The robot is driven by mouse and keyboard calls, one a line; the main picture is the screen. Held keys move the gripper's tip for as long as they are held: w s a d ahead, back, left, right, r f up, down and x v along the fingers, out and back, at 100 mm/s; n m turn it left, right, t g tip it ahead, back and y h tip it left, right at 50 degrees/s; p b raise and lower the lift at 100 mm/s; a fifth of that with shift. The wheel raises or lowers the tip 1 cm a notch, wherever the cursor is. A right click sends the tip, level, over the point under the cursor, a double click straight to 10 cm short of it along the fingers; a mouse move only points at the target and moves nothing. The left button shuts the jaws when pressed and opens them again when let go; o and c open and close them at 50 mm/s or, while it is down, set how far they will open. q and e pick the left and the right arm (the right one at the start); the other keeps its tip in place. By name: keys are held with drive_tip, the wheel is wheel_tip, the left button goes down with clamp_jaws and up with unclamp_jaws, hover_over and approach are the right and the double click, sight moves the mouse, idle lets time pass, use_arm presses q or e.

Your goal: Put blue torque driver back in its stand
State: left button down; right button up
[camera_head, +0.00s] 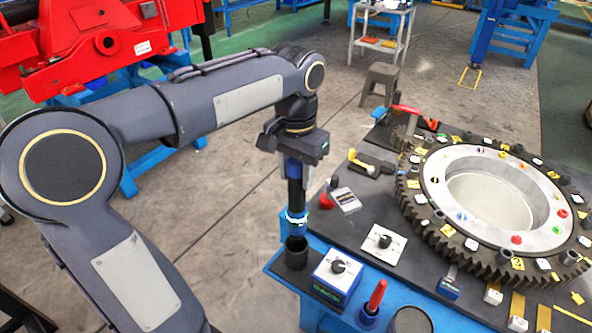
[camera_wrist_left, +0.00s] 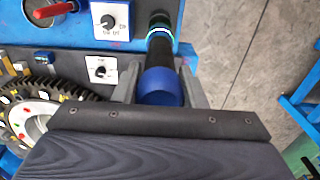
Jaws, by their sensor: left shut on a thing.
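My left gripper (camera_head: 293,160) is shut on the blue torque driver (camera_head: 295,195), which hangs upright with its blue end up between the fingers. Its black body runs down to a pale, teal-lit ring near the lower end. The stand, a dark round cup on a black base (camera_head: 296,255), is at the bench's left corner. The driver's lower end shows directly above the cup's mouth; whether it has entered cannot be told. In the left wrist view the driver's blue cap (camera_wrist_left: 161,86) sits between the fingers (camera_wrist_left: 159,90), with its far end near the top edge. My right gripper is out of view.
A blue box with a knob (camera_head: 337,276) stands right of the stand, and a red-handled tool (camera_head: 376,297) stands beyond it. A large toothed gear ring (camera_head: 440,235) fills the bench's right side. Open floor lies left of the bench.

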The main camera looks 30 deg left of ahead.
sight(296, 187)
use_arm(q)
drive_tip(key=shift+f, duration=0.1)
drive_tip(key=shift+f+b, duration=3.2)
drive_tip(key=shift+f, duration=1.35)
drive_tip(key=c, duration=1.1)
unclamp_jaws()
drive_tip(key=shift+r, duration=0.1)
drive_tip(key=shift+c, duration=0.2)
drive_tip(key=o, duration=0.3)
wheel_tip(296, 187, up, 5)
drive_tip(key=p, duration=0.5)
